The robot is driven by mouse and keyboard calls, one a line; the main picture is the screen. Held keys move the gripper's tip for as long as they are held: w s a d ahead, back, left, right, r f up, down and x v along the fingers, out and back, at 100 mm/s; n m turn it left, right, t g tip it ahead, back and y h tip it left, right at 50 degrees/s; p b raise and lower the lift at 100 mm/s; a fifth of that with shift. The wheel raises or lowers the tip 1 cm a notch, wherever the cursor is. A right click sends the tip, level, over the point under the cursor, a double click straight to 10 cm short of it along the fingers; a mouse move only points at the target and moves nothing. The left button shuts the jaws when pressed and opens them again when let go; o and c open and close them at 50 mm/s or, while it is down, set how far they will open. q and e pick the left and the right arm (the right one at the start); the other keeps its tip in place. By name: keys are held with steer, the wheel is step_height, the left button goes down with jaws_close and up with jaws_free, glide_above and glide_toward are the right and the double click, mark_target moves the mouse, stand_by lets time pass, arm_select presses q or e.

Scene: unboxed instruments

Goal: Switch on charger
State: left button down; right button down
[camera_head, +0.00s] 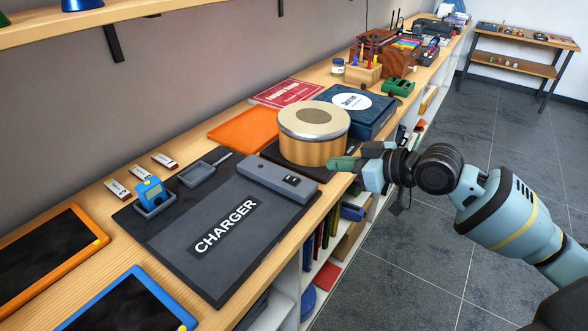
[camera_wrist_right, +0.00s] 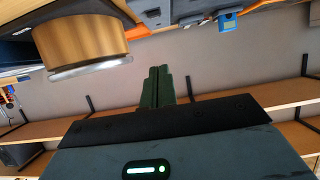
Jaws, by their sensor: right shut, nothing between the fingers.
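The charger is a grey bar-shaped unit (camera_head: 278,178) at the far right edge of a dark mat (camera_head: 190,250) lettered CHARGER. A small dark switch (camera_head: 291,180) sits on its top near the right end; its on or off state is too small to tell. My right gripper (camera_head: 335,164) is shut and empty, just right of the charger unit and in front of the round gold tin. It also shows in the right wrist view (camera_wrist_right: 158,72), with its green fingers together and apart from anything. My left gripper is not in view.
A gold tin (camera_head: 312,150) with a silver lid stands beside the gripper and also fills the upper left of the right wrist view (camera_wrist_right: 85,45). A blue device (camera_head: 152,194) stands on the mat's left side. Blue- and orange-framed boards lie at lower left. Floor is clear right.

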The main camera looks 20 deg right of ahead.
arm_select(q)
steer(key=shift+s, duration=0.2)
arm_select(e)
steer(key=shift+s+r, duration=0.15)
glide_above(296, 180)
steer(key=s+d, duration=0.1)
steer(key=s, duration=0.1)
steer(key=f, duration=0.3)
steer(key=shift+w+d+f, duration=0.15)
steer(key=shift+d+f, duration=0.05)
step_height(296, 180, down, 3)
steer(key=shift+w+f, duration=0.1)
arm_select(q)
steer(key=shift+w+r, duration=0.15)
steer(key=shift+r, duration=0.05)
arm_select(e)
steer(key=shift+f, duration=0.55)
steer(key=shift+s+d+f, duration=0.1)
steer(key=shift+s+f, duration=0.1)
steer(key=shift+f, duration=0.5)
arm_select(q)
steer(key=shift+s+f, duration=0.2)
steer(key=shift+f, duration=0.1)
arm_select(e)
steer(key=shift+r, duration=0.15)
